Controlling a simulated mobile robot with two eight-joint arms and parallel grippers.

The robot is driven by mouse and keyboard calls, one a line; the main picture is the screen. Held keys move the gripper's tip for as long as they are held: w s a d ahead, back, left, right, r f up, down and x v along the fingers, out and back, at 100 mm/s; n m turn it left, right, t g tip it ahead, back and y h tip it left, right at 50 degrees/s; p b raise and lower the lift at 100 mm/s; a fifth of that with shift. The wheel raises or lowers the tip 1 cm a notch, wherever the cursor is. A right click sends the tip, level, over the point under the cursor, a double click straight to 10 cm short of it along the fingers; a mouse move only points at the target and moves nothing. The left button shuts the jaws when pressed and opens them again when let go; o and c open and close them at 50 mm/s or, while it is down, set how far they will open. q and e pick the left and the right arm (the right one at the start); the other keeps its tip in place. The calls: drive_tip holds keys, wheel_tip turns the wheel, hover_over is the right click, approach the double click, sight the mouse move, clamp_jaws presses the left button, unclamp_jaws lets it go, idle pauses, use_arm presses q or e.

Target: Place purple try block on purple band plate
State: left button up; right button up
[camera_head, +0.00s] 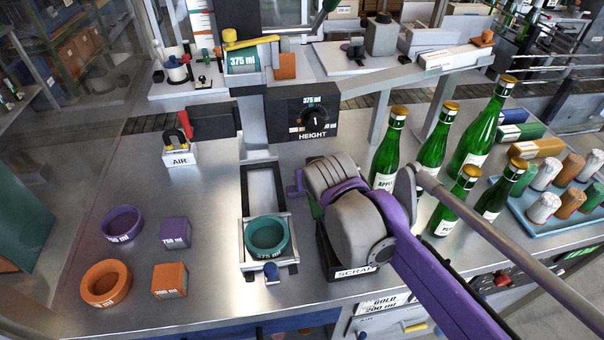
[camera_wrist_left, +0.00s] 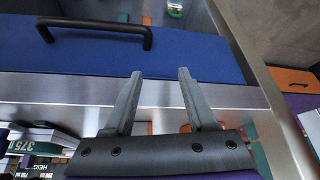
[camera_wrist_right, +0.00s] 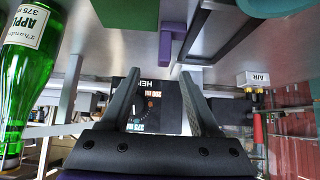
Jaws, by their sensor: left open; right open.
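The purple try block (camera_head: 175,233), a cube marked 750 ml, sits on the left of the steel table. A purple ring (camera_head: 122,223), also marked 750 ml, lies just left of it, apart. A purple piece (camera_head: 296,188) shows partly behind my right wrist, and a purple piece also shows in the right wrist view (camera_wrist_right: 172,42); I cannot tell which purple thing is the band plate. My right gripper (camera_wrist_right: 161,85) is open and empty, facing the height dial. My left gripper (camera_wrist_left: 160,75) is open and empty by a blue drawer front, outside the head view.
An orange ring (camera_head: 106,286) and orange block (camera_head: 170,280) lie in front of the purple ones. A teal ring (camera_head: 267,236) sits in the central slide. The AIR stand (camera_head: 181,155) is behind. Green bottles (camera_head: 433,150) stand right. The left table is otherwise clear.

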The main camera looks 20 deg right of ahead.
drive_tip(key=x, duration=1)
drive_tip(key=shift+w+a+f+b, duration=0.15)
drive_tip(key=shift+a+f+b, duration=0.15)
drive_tip(key=shift+a+f, duration=0.05)
drive_tip(key=shift+c, duration=0.3)
clamp_jaws()
